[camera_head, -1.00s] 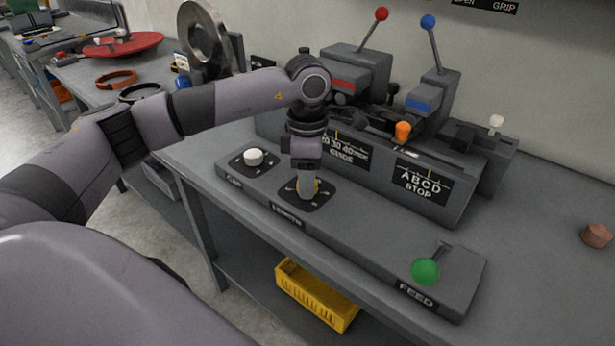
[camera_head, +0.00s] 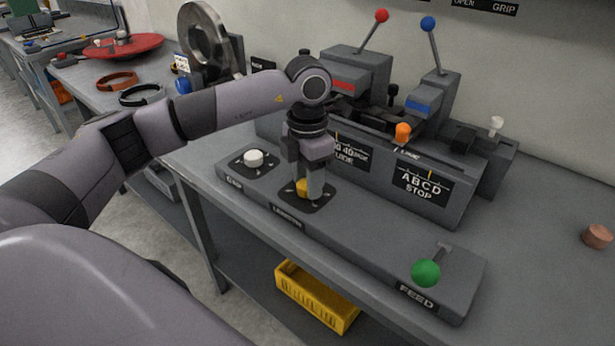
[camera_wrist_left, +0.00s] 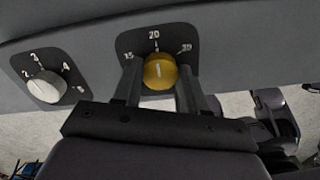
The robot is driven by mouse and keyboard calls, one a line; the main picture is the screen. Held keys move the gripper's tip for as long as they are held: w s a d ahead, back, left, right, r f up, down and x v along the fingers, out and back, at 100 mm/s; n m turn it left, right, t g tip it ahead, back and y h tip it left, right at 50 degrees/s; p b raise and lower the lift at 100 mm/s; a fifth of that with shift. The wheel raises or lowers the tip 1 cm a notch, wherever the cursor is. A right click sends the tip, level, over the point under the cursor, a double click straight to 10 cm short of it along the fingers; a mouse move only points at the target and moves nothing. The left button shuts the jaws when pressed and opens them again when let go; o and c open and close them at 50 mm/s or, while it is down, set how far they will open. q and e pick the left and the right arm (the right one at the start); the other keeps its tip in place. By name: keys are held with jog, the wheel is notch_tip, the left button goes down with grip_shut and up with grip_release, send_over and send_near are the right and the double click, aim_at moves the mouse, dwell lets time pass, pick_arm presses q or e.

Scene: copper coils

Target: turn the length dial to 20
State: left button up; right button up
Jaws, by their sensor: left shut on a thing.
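The yellow length dial (camera_head: 302,187) sits on its dark plate (camera_head: 318,203) above the LENGTH label (camera_head: 287,216). My left gripper (camera_head: 310,190) points down over it and is shut on it, partly hiding it. In the left wrist view, the fingers (camera_wrist_left: 158,85) stand on either side of the yellow dial (camera_wrist_left: 160,70). The dial's pale mark looks nearly upright, roughly in line with the 20 (camera_wrist_left: 154,36). Other numbers show to either side of the 20. My right gripper is not in view.
A white dial (camera_head: 254,157) is close on the left, also in the left wrist view (camera_wrist_left: 44,86). A green-knobbed FEED lever (camera_head: 426,272) stands at the right of the panel. The guide and stop housing (camera_head: 395,185) rises just behind. A yellow crate (camera_head: 316,297) is below.

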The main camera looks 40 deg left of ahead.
pick_arm(q)
jog(key=shift+w+r, duration=0.1)
jog(key=shift+r, duration=0.05)
jog(key=o, duration=1.1)
jog(key=shift+c, duration=0.2)
notch_tip(320, 180, up, 7)
jog(key=shift+r, duration=0.1)
